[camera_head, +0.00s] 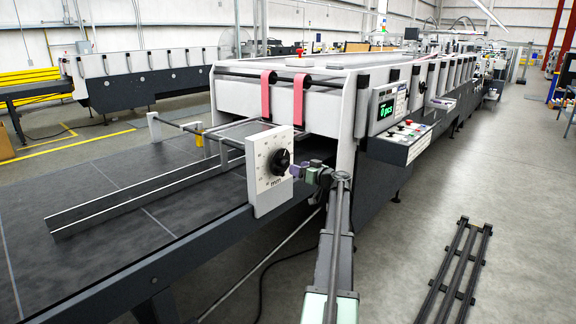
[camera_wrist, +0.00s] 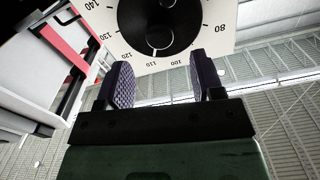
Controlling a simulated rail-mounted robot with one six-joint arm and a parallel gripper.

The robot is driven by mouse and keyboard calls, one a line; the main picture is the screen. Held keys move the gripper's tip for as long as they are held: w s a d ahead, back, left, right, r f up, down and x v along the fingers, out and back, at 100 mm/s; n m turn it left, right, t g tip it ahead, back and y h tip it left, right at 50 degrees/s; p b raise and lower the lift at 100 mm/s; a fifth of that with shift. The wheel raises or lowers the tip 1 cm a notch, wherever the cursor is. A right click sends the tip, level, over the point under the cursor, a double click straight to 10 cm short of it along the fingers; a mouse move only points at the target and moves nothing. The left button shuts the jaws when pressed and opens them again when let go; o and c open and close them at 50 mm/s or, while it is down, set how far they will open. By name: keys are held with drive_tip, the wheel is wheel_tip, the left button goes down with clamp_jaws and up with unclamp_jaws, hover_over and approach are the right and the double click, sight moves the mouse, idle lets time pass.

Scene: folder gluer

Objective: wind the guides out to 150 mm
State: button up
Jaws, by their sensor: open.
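The black knob (camera_head: 281,162) sits on a white dial plate (camera_head: 262,185) at the side of the feed bed. In the wrist view the knob (camera_wrist: 160,22) fills the top middle, with scale numbers from 80 to 140 visible around it. A white mark on its lower edge appears to point near 110. My gripper (camera_head: 296,170) is just right of the knob. In the wrist view its two ridged fingers (camera_wrist: 162,72) are open, spread below the knob with nothing between them. A long metal guide (camera_head: 150,197) lies along the dark bed.
Two red straps (camera_head: 266,95) hang at the machine's front. A control panel with a green display (camera_head: 386,108) is right of my arm. A dark rail frame (camera_head: 458,270) lies on the floor at right; open floor surrounds it.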

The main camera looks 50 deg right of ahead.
sight(288, 164)
drive_tip(key=w, duration=0.6)
drive_tip(key=shift+w+d, duration=0.2)
drive_tip(key=shift+w, duration=0.2)
drive_tip(key=c, duration=0.9)
